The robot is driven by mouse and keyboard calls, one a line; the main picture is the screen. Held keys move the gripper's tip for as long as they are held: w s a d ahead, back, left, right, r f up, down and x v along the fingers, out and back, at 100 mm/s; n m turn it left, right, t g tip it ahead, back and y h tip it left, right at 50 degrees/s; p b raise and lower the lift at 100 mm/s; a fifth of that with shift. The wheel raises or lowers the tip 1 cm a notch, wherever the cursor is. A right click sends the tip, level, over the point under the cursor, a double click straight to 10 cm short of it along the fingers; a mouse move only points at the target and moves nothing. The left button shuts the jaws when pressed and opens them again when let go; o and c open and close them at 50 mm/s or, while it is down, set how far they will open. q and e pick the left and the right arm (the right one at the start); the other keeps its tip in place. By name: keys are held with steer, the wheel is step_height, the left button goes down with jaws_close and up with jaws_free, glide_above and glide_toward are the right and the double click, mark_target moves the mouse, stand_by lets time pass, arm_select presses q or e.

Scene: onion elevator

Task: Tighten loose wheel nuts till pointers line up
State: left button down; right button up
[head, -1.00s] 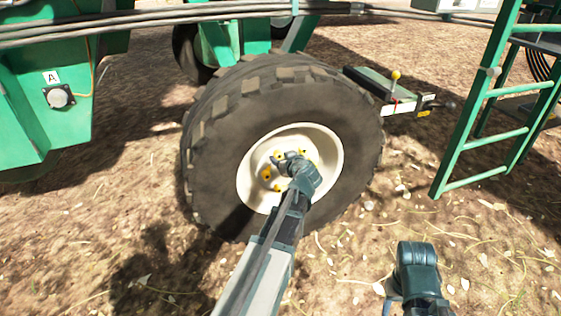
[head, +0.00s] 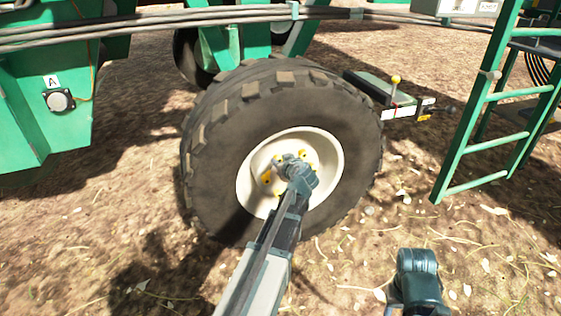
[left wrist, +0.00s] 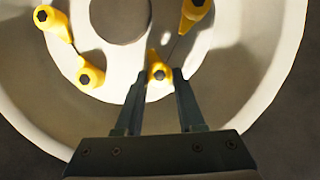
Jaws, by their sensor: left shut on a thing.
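The wheel's pale rim (head: 330,160) sits inside a big black tyre (head: 225,160). Wheel nuts with yellow pointers ring the hub. In the left wrist view, my left gripper (left wrist: 158,75) has its fingers on either side of one nut with a yellow pointer (left wrist: 155,59) and is shut on it. That pointer's tip faces up. To its left are a lower nut pointer (left wrist: 90,74) and an upper one (left wrist: 50,20), tips toward each other. Another pointer (left wrist: 194,14) is at upper right. My right wrist (head: 416,272) is low in the head view; its fingers are hidden.
A green ladder (head: 487,135) stands right of the wheel. A bracket with a yellow-knobbed lever (head: 396,82) juts out behind the tyre. A green frame (head: 40,110) is at left, with hoses (head: 150,22) above. The ground in front is open, dry soil.

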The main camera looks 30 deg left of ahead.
stand_by(0.3)
arm_select(q)
steer(key=shift+w+d+m+g+y, duration=0.15)
steer(key=shift+m+g+y, duration=0.3)
steer(key=shift+m, duration=0.45)
steer(key=m+y+b, duration=0.1)
steer(key=m+g+b, duration=0.1)
steer(key=m, duration=0.1)
steer(key=m+g+y+b, duration=0.1)
steer(key=m, duration=0.1)
steer(key=shift+w+d+f+y, duration=0.1)
steer(key=shift+w+f+y, duration=0.05)
steer(key=shift+f+y, duration=0.15)
steer(key=shift+r, duration=0.1)
steer(key=c, duration=0.5)
jaws_free()
